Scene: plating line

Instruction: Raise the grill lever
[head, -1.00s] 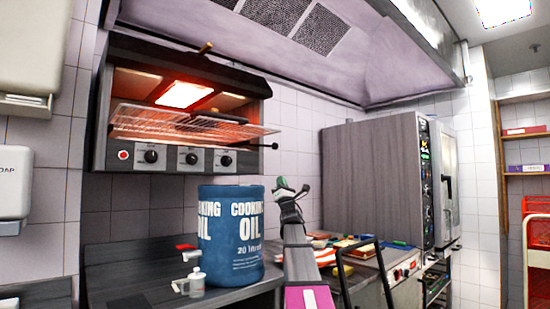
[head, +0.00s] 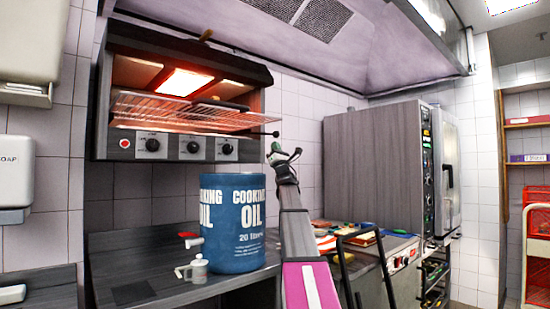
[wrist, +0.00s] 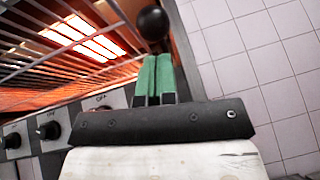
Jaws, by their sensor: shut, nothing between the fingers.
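The grill (head: 185,100) hangs on the tiled wall with its heating element glowing orange-red. In the wrist view the knob (wrist: 152,22) is at the top, just beyond my fingertips. My gripper (head: 274,149) is just below the knob in the head view. Its green fingers (wrist: 153,76) are together and empty. I cannot tell whether the fingertips touch the knob.
A blue cooking oil drum (head: 233,225) stands on the counter (head: 125,262) below the grill, left of my arm. A tall oven (head: 375,170) stands to the right. A dark item (head: 220,104) lies on the rack (head: 150,104).

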